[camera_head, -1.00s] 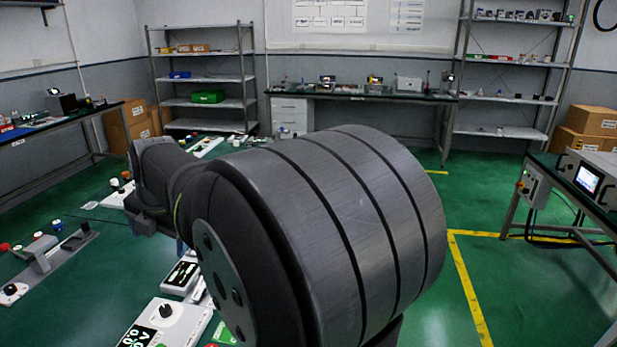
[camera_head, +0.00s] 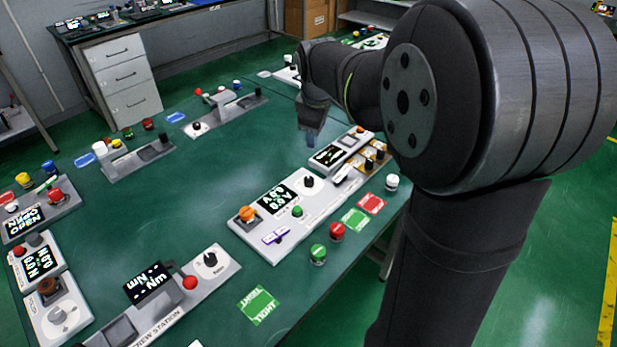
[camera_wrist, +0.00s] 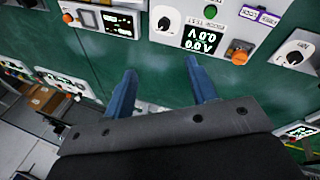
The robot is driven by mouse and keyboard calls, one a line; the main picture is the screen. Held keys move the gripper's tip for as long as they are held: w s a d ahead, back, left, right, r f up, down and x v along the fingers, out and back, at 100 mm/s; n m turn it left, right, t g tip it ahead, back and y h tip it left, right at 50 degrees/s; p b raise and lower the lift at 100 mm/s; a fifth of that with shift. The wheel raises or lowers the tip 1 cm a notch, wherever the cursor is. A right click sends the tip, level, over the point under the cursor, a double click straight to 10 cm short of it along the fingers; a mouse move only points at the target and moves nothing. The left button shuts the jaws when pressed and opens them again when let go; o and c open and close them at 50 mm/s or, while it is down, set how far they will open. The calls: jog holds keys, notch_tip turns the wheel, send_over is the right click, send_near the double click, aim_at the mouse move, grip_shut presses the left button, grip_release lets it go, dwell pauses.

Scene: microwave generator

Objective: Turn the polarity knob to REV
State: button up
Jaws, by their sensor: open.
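My gripper (camera_wrist: 161,72) is open and empty in the wrist view, its two blue fingers apart over bare green tabletop. In the head view its tip (camera_head: 311,138) hangs behind the middle control panel (camera_head: 322,207). That panel has a black knob (camera_head: 308,182) on a white dial, a display (camera_head: 277,200), an orange button (camera_head: 246,213) and a green button (camera_head: 297,210). In the wrist view the same knob (camera_wrist: 164,23) is beyond the fingertips and apart from them. I cannot read any polarity label, so I cannot tell which knob is the polarity one.
A second panel (camera_head: 215,269) with a white-dial knob and red ball lever stands at the front. Small switches (camera_head: 375,155) sit at the middle panel's far end. Loose green (camera_head: 318,254) and red (camera_head: 337,232) buttons stand beside it. Open tabletop (camera_head: 215,185) lies left of it.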

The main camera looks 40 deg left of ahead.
jog(key=a+f+m+t, duration=0.1)
jog(key=a+f+m, duration=0.45)
jog(key=m, duration=0.95)
jog(key=m+h, duration=0.1)
jog(key=m, duration=0.2)
send_near(309, 179)
jog(key=x, duration=0.8)
jog(key=shift+f, duration=0.25)
jog(key=shift+c, duration=0.2)
jog(key=c, duration=0.9)
